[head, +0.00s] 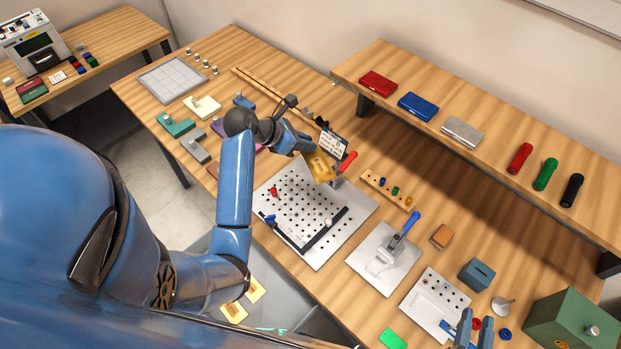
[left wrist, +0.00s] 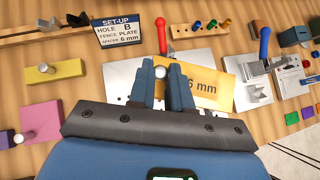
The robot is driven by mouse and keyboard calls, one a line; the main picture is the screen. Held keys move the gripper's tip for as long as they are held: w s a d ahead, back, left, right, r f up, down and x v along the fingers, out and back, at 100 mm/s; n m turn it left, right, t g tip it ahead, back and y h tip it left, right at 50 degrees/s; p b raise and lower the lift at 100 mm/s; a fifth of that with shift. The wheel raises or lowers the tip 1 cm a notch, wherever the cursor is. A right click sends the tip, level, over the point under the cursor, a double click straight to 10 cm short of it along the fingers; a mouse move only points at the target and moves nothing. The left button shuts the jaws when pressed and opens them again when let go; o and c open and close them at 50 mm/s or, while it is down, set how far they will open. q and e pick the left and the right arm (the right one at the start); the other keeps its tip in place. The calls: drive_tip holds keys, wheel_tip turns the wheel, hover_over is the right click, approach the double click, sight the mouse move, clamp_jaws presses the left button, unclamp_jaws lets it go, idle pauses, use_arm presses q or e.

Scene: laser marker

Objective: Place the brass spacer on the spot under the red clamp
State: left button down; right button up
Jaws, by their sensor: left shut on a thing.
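The brass spacer (head: 319,166) is a flat yellow plate held up in my left gripper (head: 307,146), just left of the red clamp. In the left wrist view, the brass spacer (left wrist: 207,88) reads "6 mm" and extends right from the closed fingers (left wrist: 162,82). The red clamp (head: 347,162) stands at the back corner of the perforated plate (head: 330,235); its red handle also shows in the left wrist view (left wrist: 162,36). The spot under the clamp is hidden behind the spacer and fingers. My right gripper (head: 475,333) is at the lower right, fingers apart and empty.
A set-up card (head: 332,144) reading hole B, fence plate, spacer 6 mm stands behind the spacer. A blue-handled clamp (head: 402,232) on a white base and a wooden peg rack (head: 391,188) stand to the right. A raised shelf (head: 480,90) runs along the back.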

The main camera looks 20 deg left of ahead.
use_arm(q)
drive_tip(key=f, duration=0.7)
drive_tip(key=f+p, duration=0.1)
drive_tip(key=f, duration=0.3)
drive_tip(key=shift+w+f, duration=0.3)
drive_tip(key=shift+s+f, duration=0.1)
drive_tip(key=shift+f, duration=2.5)
drive_tip(key=shift+f, duration=0.1)
drive_tip(key=c, duration=1.1)
unclamp_jaws()
drive_tip(key=shift+o, duration=0.2)
drive_tip(key=v, duration=1.2)
drive_tip(key=shift+b, duration=0.4)
